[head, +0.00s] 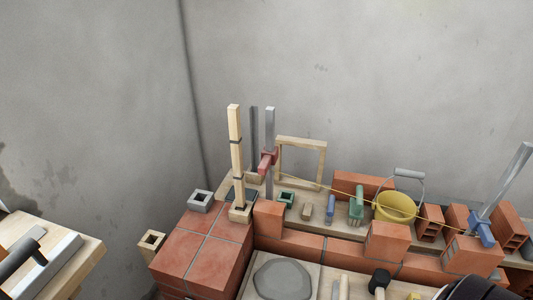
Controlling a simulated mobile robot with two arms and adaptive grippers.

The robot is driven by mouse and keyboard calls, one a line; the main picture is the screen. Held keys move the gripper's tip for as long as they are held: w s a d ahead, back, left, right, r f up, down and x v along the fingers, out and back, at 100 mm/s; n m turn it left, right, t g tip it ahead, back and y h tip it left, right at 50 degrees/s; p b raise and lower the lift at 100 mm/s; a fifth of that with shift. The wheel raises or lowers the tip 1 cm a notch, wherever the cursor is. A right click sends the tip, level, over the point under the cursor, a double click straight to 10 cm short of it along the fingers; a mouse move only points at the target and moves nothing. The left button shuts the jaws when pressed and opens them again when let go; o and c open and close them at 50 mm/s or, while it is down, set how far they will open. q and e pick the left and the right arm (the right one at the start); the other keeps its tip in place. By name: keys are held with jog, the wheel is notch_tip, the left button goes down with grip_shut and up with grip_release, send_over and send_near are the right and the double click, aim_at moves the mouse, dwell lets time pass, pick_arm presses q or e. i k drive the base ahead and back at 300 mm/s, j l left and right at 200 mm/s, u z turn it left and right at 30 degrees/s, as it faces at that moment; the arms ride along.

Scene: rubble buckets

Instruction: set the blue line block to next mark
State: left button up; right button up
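The blue line block (481,232) sits low on the tilted-looking grey metal post (508,182) at the right, close above the brick course. A yellow line (350,195) runs from it, sloping up to the left, to a red line block (268,161) on the upright metal post (270,125) at the left. The red block sits partway up its post. Marks on the posts are too small to make out.
A yellow bucket (397,207) stands behind the wall, left of the blue block. Red bricks (388,240) lie along the wall. A wooden post (236,155) and wooden frame (301,142) stand at left. Grey mortar (282,278) and tools lie in front. A board (75,254) is at far left.

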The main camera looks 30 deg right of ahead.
aim_at(481, 227)
jog(key=z, duration=2.65)
